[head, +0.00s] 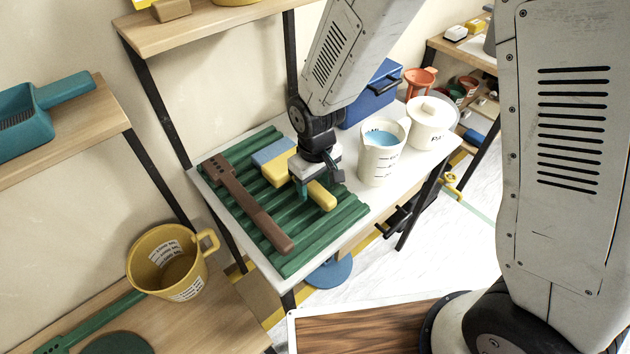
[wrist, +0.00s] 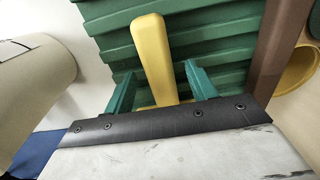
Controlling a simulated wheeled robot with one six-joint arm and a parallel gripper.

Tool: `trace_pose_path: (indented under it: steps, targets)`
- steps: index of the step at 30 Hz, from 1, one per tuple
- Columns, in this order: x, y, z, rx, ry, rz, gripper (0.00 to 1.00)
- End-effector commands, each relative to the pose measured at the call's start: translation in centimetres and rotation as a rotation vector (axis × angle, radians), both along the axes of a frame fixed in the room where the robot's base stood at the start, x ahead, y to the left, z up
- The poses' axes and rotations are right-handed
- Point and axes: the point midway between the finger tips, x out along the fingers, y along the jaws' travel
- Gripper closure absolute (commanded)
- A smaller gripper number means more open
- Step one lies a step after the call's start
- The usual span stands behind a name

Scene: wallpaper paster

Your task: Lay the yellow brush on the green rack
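The yellow brush (head: 321,196) lies on the ribbed green rack (head: 345,212) on the white table, with a blue part (head: 272,152) at its far left end. In the wrist view its yellow handle (wrist: 151,55) runs over the green ribs (wrist: 205,30). My gripper (head: 320,184) is over the brush, pointing down. Its two teal fingers stand apart on either side of the handle in the wrist view (wrist: 160,86), with gaps on both sides. The middle of the brush is hidden by my gripper.
A brown long-handled tool (head: 243,196) lies on the rack's left part. A white jug (head: 381,165) with blue contents, a white lidded pot (head: 431,122) and a blue box (head: 371,97) stand to the right. A yellow bucket (head: 160,262) is on the lower left shelf.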

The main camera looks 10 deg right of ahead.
Motion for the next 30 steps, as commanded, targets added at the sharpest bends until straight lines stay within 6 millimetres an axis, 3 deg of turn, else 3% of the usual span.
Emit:
trace_pose_path:
  steps: [10,21,30]
  targets:
    - [0.0,0.0,0.6,0.001,-0.001,0.0,0.44]
    - [0.0,0.0,6.5,0.002,-0.003,0.0,0.44]
    - [-0.1,-0.1,7.8,-0.001,0.001,0.0,0.44]
